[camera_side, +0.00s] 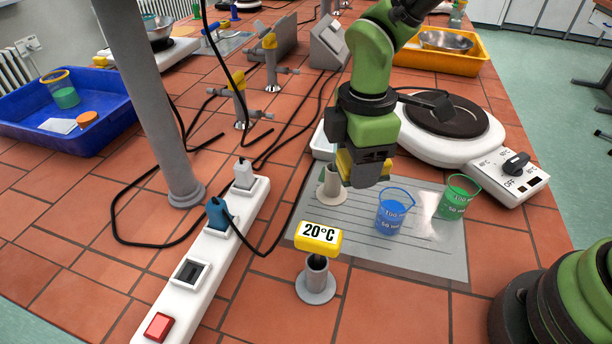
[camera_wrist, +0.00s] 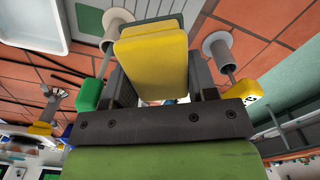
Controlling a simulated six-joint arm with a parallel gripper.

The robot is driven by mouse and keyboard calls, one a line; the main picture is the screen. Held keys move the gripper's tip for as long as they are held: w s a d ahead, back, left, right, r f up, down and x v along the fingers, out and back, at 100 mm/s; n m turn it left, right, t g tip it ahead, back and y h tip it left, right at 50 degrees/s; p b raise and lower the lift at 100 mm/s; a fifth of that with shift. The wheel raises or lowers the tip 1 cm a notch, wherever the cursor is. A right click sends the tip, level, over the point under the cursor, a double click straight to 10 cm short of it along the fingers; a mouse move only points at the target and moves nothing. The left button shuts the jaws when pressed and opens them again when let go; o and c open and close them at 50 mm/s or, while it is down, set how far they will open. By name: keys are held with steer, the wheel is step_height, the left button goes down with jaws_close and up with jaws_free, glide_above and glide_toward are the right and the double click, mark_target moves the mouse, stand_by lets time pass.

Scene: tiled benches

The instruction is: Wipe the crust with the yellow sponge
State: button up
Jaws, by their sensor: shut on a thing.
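My gripper (camera_side: 366,166) is shut on the yellow sponge (camera_side: 345,165) and holds it over the back left part of the grey lined sheet (camera_side: 440,268). In the wrist view the sponge (camera_wrist: 150,58) fills the space between the two dark fingers of my gripper (camera_wrist: 154,80). In the side view my gripper hides most of the sponge. I cannot tell whether its underside touches anything. I cannot make out the crust clearly in either view.
A blue beaker (camera_side: 390,214) and a green beaker (camera_side: 454,199) stand close on the right. A hotplate (camera_side: 440,118) is behind. A white power strip (camera_side: 196,268) and black cables lie left.

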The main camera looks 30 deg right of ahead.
mark_target(472, 120)
steer(key=d+r+m, duration=0.9)
steer(key=d+m, duration=0.4)
steer(key=m, duration=0.1)
steer(key=w+d+f+n, duration=0.3)
steer(key=w+d+n, duration=0.2)
steer(key=d+n, duration=0.35)
steer(key=w+d+f+n, duration=0.3)
steer(key=w+d+n, duration=0.3)
steer(key=d+n, duration=0.25)
steer(key=shift+s+a+f, duration=0.15)
steer(key=shift+f, duration=1.4)
steer(key=shift+s+a+f, duration=0.1)
steer(key=shift+a+f, duration=0.05)
steer(key=shift+f, duration=1.35)
steer(key=shift+s+d+f, duration=0.35)
steer(key=shift+d+f, duration=0.05)
steer(key=shift+f, duration=0.15)
steer(key=shift+c, duration=0.2)
steer(key=shift+s+d, duration=2.6)
steer(key=shift+w+a, duration=2.95)
steer(key=shift+a, duration=0.05)
steer(key=shift+w+d+f, duration=0.1)
steer(key=shift+w+d, duration=0.05)
steer(key=shift+w, duration=0.05)
steer(key=shift+w+d, duration=0.1)
steer(key=shift+d, duration=0.1)
steer(key=shift+s+d, duration=2.85)
steer(key=shift+s, duration=0.1)
steer(key=shift+w+a, duration=2.9)
steer(key=shift+r, duration=4.15)
